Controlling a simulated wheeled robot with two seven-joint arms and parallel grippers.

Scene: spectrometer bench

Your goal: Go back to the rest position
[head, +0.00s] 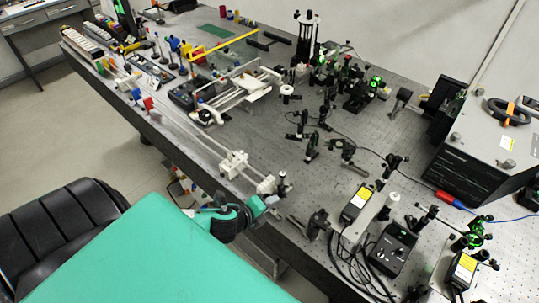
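The optical bench (420,120) runs from the upper left to the lower right, covered with instruments. My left gripper (274,202) is small in the picture, at the near edge of the bench, below the end of a rail with white carriers (234,163). My own teal arm link hides much of the lower left. I cannot tell whether the fingers are open or shut, or whether they touch anything. My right gripper is not in view.
Optical mounts (312,148) crowd the bench centre. A control box (392,250) and a lamp unit (357,203) with cables stand right of my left gripper. A large grey instrument (485,150) stands at the right. A black chair (60,230) stands at the left on open floor.

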